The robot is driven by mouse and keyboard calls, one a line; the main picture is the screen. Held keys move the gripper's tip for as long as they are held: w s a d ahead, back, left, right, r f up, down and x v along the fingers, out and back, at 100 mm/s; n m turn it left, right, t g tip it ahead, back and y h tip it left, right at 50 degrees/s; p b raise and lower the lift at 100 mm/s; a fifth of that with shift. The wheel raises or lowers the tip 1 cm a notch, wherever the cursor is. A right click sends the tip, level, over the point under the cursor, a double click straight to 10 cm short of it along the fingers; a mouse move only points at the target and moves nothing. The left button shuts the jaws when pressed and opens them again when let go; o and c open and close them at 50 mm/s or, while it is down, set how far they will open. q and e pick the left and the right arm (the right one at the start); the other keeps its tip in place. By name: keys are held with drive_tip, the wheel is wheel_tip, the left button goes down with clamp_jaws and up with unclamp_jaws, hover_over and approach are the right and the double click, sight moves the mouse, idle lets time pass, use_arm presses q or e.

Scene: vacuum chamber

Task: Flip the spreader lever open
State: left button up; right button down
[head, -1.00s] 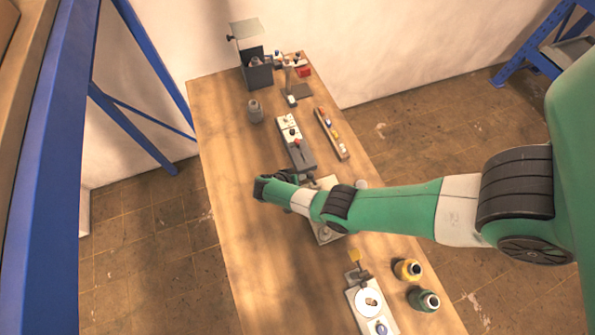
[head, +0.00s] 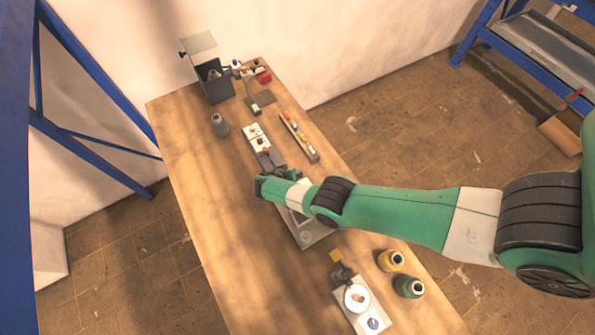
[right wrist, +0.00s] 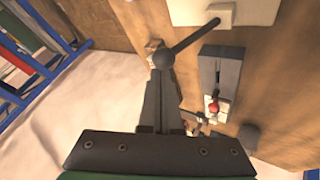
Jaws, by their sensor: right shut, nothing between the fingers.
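A lever, a thin dark rod with a black ball knob (right wrist: 163,58), shows in the right wrist view. Its rod slants up to a pale block (right wrist: 221,14) on a pale plate. I take it to be the spreader lever. My right gripper (right wrist: 160,78) is shut and empty, its tips close to the knob; I cannot tell if they touch. In the head view my right gripper (head: 262,184) is above the middle of the table, near the grey-white plate (head: 313,237), which my arm partly covers. The lever is hidden there. My left gripper is not in view.
A grey panel unit (head: 256,138) and a tray of coloured pieces (head: 299,136) lie behind. A grey bottle (head: 219,125) stands left. Yellow (head: 391,260) and green (head: 409,286) bottles and a unit with a white disc (head: 357,298) are in front. The table's left side (head: 195,180) is clear.

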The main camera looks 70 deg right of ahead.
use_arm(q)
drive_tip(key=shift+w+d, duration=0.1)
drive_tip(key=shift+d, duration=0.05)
use_arm(e)
drive_tip(key=shift+s+d+f, duration=0.25)
drive_tip(key=shift+s+d, duration=0.05)
drive_tip(key=shift+s, duration=0.05)
